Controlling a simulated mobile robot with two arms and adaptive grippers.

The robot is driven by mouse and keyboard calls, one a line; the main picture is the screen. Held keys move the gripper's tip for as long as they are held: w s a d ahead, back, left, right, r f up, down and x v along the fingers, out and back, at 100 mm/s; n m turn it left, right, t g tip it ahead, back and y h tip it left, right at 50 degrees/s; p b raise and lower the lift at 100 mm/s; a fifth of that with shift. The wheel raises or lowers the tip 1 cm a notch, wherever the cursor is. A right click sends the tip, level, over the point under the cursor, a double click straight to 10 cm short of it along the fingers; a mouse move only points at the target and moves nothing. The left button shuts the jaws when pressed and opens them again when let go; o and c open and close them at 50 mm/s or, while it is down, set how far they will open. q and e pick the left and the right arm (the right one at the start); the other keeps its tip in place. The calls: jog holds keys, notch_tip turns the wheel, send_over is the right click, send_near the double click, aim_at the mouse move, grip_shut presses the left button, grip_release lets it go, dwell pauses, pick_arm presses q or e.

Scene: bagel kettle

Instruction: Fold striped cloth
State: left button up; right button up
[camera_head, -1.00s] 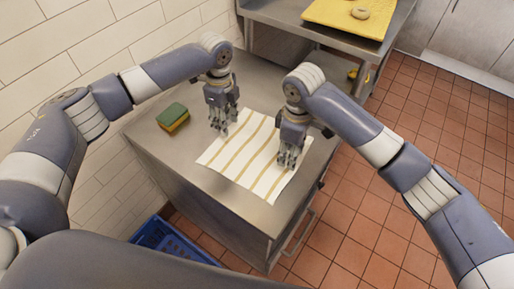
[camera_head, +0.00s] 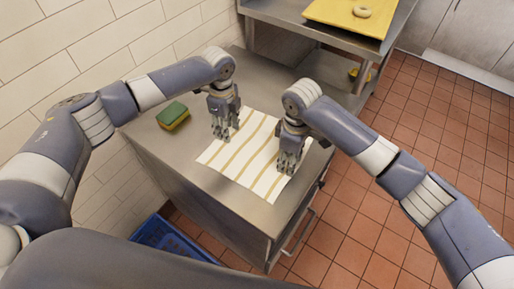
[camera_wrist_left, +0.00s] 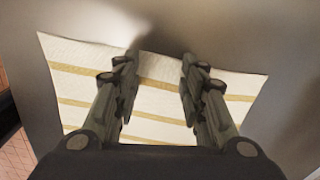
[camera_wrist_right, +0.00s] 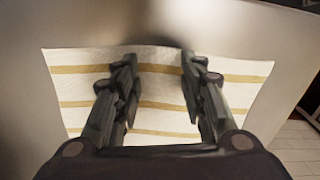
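The white cloth with tan stripes (camera_head: 251,154) lies flat and spread out on the metal counter. My left gripper (camera_head: 221,137) is over the cloth's left edge, and my right gripper (camera_head: 287,169) is over its right edge. In the left wrist view the open fingers (camera_wrist_left: 158,65) straddle one edge of the cloth (camera_wrist_left: 160,100), with the tips close to it. In the right wrist view the open fingers (camera_wrist_right: 159,65) straddle another edge of the cloth (camera_wrist_right: 160,92) in the same way. I cannot tell whether the fingertips touch the cloth or counter.
A green and yellow sponge (camera_head: 173,116) sits on the counter (camera_head: 160,146) at the left. A blue crate (camera_head: 165,238) is on the floor below. Tiled wall bounds the left.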

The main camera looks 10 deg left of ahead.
pick_arm(q)
jog(key=shift+f, duration=0.15)
grip_shut()
pick_arm(e)
jog(key=shift+f, duration=0.15)
grip_shut()
pick_arm(q)
jog(key=shift+s, duration=0.1)
pick_arm(e)
jog(key=shift+s+d+f, duration=0.1)
dwell(0.6)
